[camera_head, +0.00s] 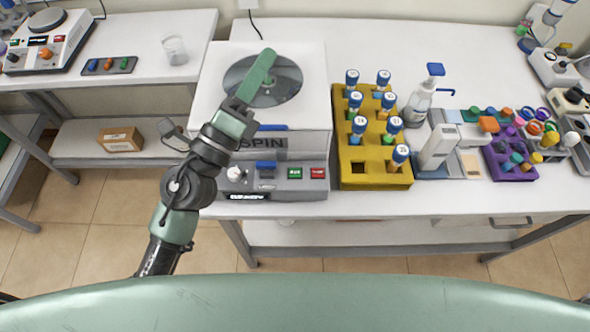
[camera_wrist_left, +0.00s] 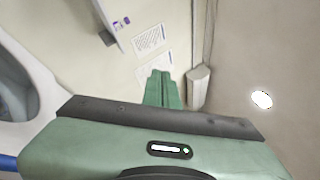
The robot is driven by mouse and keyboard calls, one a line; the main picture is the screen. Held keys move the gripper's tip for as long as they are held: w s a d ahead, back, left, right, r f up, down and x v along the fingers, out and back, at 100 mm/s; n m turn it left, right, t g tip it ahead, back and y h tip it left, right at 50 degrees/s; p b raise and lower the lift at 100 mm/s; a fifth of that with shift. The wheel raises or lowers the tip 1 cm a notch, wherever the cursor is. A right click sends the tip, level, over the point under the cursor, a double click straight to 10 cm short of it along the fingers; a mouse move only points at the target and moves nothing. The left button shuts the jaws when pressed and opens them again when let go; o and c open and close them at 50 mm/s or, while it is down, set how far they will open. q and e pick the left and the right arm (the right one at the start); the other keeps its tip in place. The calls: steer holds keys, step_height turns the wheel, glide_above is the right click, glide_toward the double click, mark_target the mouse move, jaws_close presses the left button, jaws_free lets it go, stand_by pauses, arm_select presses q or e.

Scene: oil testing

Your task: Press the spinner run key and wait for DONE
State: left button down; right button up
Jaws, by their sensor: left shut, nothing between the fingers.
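The spinner (camera_head: 218,68) is a white box marked SPIN with a round window in its closed-looking lid, standing on the white bench. Its grey front panel has a pale knob, a blue tab, a green key (camera_head: 295,172), a red key (camera_head: 317,172) and a small lit display (camera_head: 247,196) that seems to read READY. My left gripper (camera_head: 267,57) is shut and empty, and overlaps the lid window in the head view, away from the keys. Its green fingers also show together in the left wrist view (camera_wrist_left: 162,90), pointing toward the wall. My right gripper is not in view.
A yellow rack (camera_head: 346,178) with several blue-capped tubes stands just right of the spinner. A pump bottle (camera_head: 420,103), a purple rack (camera_head: 510,172) and small instruments crowd the right. A glass beaker (camera_head: 175,50) stands on the left bench. Papers (camera_wrist_left: 149,40) hang on the wall.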

arm_select(q)
steer(key=s+d+m+g+h, duration=0.2)
steer(key=d+m+g+h, duration=0.3)
steer(key=m, duration=0.4)
steer(key=m+g+y, duration=0.9)
steer(key=m+y, duration=0.1)
steer(key=m, duration=0.5)
glide_above(291, 174)
step_height(291, 174, down, 19)
steer(key=shift+f, duration=0.15)
steer(key=shift+f, duration=0.1)
step_height(291, 174, down, 8)
steer(key=b, duration=0.5)
steer(key=shift+f+b, duration=0.35)
steer(key=shift+b, duration=0.3)
